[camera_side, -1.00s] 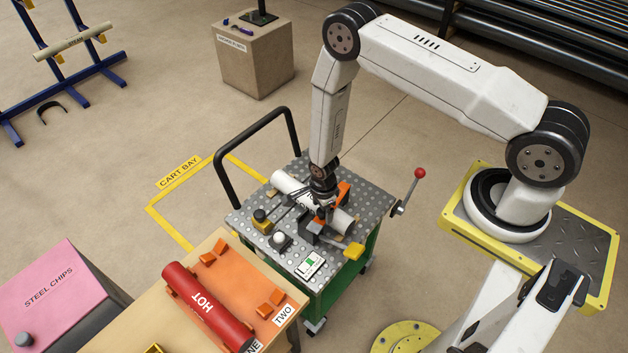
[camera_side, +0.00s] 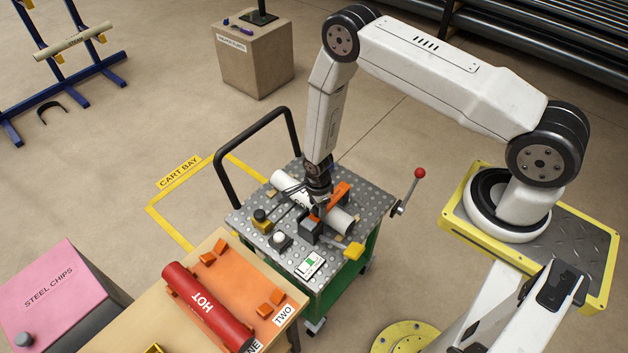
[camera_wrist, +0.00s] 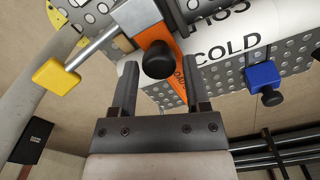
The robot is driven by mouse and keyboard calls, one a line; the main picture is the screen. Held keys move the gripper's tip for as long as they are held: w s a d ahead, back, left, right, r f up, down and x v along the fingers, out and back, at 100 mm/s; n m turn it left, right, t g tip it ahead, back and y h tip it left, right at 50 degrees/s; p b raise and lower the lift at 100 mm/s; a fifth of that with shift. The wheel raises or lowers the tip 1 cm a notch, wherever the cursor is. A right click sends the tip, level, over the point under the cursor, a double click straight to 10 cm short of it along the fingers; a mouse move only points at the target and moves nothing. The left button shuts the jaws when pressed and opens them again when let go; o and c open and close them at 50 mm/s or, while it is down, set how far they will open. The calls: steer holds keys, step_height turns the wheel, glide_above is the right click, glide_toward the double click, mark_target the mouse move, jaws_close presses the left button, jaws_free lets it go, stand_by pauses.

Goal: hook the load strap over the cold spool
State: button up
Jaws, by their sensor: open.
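The cold spool (camera_side: 343,218) is a white pipe lying on the cart's perforated top. In the wrist view the spool (camera_wrist: 235,48) shows the word COLD. The orange load strap (camera_side: 338,195) crosses the spool at an angle; in the wrist view the strap (camera_wrist: 178,50) appears to lie over it, with a black knob in front. Whether its far end is hooked is hidden. My gripper (camera_side: 317,208) points down at the spool. In the wrist view my gripper (camera_wrist: 161,76) is open, its fingers apart with part of the strap showing between them.
A yellow handle (camera_side: 355,251) sticks out at the cart's front right, by a dark clamp block. A blue block (camera_wrist: 262,76) with a black knob sits beside the spool. A red HOT spool (camera_side: 205,305) lies on the bench in front. A red-knobbed lever (camera_side: 420,173) stands right of the cart.

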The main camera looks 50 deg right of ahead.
steer(key=o, duration=0.4)
steer(key=shift+r, duration=0.1)
steer(key=shift+r, duration=3.4)
